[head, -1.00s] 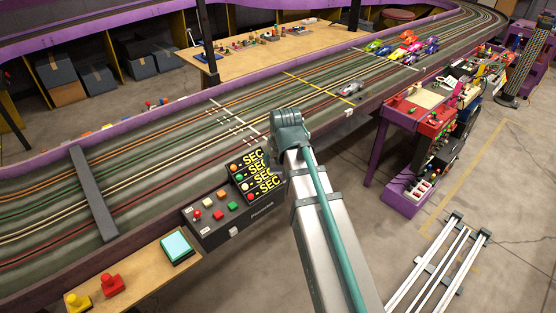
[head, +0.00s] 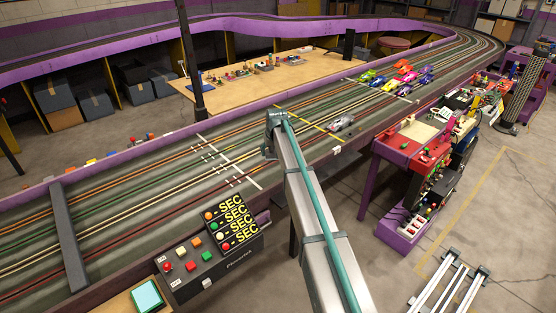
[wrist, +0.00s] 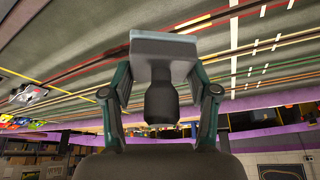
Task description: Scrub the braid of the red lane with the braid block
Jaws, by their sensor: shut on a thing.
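In the wrist view my gripper (wrist: 160,98) is shut on the dark handle of the braid block (wrist: 164,48), which has a flat pale grey-blue pad. The block is over the track; whether the pad touches the surface I cannot tell. The red lane's braid (wrist: 215,18) runs slantwise beyond and beside the pad in the wrist view. In the head view the red lane (head: 110,242) is the lane nearest the console. There my arm's end is over the track, and it hides the gripper and block.
A silver car (head: 342,123) stands on the track beyond my arm, with several coloured cars (head: 400,78) farther off. A console (head: 210,262) with buttons and SEC displays stands at the near edge. A dark bar (head: 68,235) crosses the lanes at left.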

